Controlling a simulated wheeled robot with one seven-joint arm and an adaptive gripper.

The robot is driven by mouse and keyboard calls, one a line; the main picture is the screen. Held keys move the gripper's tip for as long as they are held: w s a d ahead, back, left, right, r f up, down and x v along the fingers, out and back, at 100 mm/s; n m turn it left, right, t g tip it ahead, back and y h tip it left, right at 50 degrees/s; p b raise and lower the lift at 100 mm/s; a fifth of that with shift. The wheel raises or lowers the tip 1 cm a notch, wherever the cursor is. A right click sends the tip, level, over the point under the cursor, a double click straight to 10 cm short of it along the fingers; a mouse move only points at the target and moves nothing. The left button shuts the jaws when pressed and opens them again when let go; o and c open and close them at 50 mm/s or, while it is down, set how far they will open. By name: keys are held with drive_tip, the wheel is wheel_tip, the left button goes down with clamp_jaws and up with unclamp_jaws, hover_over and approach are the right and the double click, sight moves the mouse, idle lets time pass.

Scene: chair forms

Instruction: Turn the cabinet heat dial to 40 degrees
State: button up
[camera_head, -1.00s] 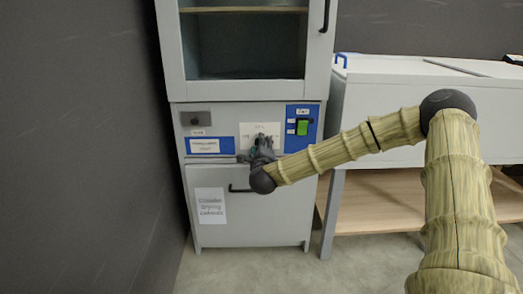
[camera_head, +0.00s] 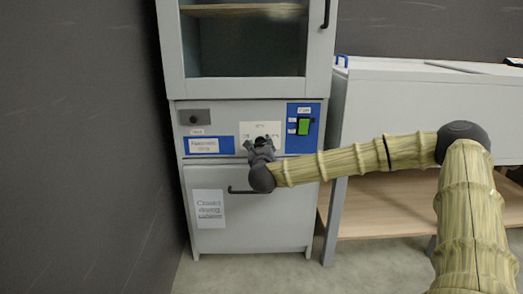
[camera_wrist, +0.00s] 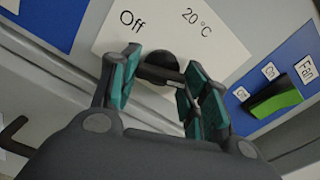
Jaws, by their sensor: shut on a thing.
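The heat dial (camera_wrist: 160,68) is a dark round knob on a white label plate (camera_wrist: 105,45) with "Off" and "20 °C" printed above it in the wrist view. Other marks are hidden behind my gripper. My gripper (camera_wrist: 155,85) has its teal-padded fingers on either side of the dial and is shut on it. In the head view my gripper (camera_head: 261,148) is at the cabinet's control panel, over the lower part of the white plate (camera_head: 272,130). The dial's pointer setting cannot be read clearly.
A green fan switch (camera_wrist: 275,103) on a blue plate is close to the right of my gripper. The lower door's black handle (camera_head: 240,190) is just below it. The glass upper door (camera_head: 318,60) is shut. A grey bench (camera_head: 420,100) stands at the right.

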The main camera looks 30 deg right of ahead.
drive_tip(key=shift+f, duration=0.2)
idle(0.3)
drive_tip(key=o, duration=0.9)
drive_tip(key=shift+o, duration=0.6)
drive_tip(key=shift+r, duration=0.15)
drive_tip(key=shift+s, duration=0.1)
drive_tip(key=v, duration=1.2)
